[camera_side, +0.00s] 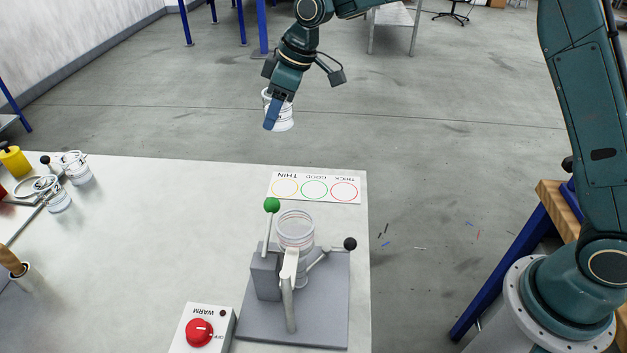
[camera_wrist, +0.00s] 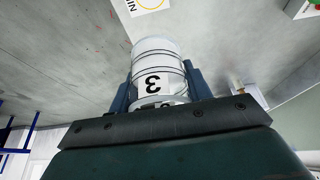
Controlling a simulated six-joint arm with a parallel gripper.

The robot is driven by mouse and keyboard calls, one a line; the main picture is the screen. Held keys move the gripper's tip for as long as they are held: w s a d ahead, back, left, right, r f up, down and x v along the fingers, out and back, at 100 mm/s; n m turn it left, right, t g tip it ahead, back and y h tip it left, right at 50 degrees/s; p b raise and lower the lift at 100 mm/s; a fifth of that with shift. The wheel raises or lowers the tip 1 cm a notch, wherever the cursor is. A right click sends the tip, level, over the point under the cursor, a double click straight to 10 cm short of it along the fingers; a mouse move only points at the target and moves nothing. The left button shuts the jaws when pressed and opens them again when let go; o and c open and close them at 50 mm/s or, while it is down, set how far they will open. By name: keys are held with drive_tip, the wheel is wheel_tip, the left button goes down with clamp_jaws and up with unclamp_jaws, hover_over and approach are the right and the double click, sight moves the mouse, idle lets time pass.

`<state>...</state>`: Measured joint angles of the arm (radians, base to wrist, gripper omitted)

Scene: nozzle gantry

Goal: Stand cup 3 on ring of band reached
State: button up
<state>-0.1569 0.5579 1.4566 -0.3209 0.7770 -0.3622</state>
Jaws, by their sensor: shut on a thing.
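Cup 3 (camera_side: 280,112), a clear cup with dark bands, is between the blue fingers of my gripper (camera_side: 275,110), in the air beyond the table's far edge. In the wrist view, the cup (camera_wrist: 158,62) shows a white label with a black 3 between the two fingers (camera_wrist: 158,88). My gripper is shut on it. The white card (camera_side: 329,200) lies near the table's far right corner, with a yellow ring (camera_side: 285,195) under THIN, a green ring under GOOD and a red ring under THICK. All three rings look empty.
A grey stand (camera_side: 325,315) holds a clear vessel (camera_side: 296,228), a green-knobbed lever (camera_side: 271,206) and a black-knobbed lever (camera_side: 350,244), close in front of the card. A WARM box (camera_side: 204,328) with a red dial is beside it. Clear cups (camera_side: 76,168) stand at far left.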

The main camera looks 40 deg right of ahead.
hover_over(276, 187)
drive_tip(key=f, duration=0.8)
drive_tip(key=s+d+f, duration=0.1)
drive_tip(key=f, duration=0.4)
drive_tip(key=shift+f, duration=2.15)
drive_tip(key=shift+f, duration=0.15)
drive_tip(key=o, duration=1.1)
drive_tip(key=shift+v, duration=6.15)
